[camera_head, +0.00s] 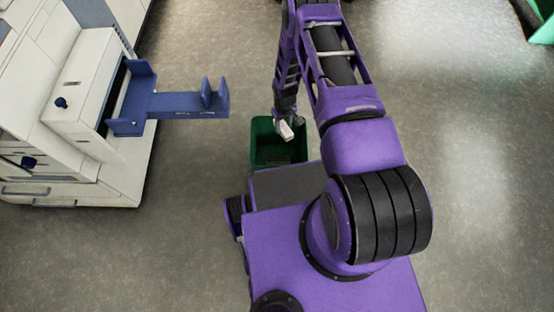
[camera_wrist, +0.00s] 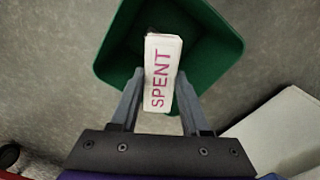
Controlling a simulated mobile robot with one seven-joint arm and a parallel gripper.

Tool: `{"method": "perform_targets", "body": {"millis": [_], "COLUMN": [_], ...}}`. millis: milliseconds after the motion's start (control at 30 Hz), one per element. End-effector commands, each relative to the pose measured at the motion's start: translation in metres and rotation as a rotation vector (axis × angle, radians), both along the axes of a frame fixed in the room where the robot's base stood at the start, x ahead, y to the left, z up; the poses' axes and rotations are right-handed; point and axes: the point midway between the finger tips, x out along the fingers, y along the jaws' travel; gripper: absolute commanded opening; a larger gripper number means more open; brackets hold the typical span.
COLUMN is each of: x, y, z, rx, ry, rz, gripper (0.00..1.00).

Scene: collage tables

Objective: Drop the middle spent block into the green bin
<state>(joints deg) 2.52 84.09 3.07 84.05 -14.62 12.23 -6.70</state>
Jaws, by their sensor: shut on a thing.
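My gripper (camera_wrist: 158,112) is shut on a white block (camera_wrist: 161,72) with the word SPENT in pink letters. In the wrist view the block stands out beyond the grey fingers, over the opening of the green bin (camera_wrist: 112,45). In the head view the green bin (camera_head: 262,150) stands on the floor in front of my purple base. My gripper (camera_head: 284,124) and the white block (camera_head: 285,131) are above the bin's opening there. The bin's floor is partly hidden by the block and gripper.
A white cabinet (camera_head: 85,85) stands at the left, with a blue bracket-like holder (camera_head: 180,104) sticking out toward the bin. Grey floor (camera_head: 480,170) is clear at the right. A green object (camera_head: 541,30) shows at the top right corner.

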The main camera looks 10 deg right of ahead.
Motion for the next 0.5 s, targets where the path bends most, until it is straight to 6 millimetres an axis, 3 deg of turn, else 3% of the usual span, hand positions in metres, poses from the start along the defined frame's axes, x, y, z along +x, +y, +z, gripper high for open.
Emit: {"method": "perform_targets", "body": {"millis": [33, 200, 500], "x": [-0.001, 0.0, 0.0], "y": [0.0, 0.0, 0.0], "z": [-0.011, -0.03, -0.036], "rx": [0.001, 0.0, 0.0], "ry": [0.001, 0.0, 0.0], "rz": [0.0, 0.0, 0.0], "gripper": [0.0, 0.0, 0.0]}}
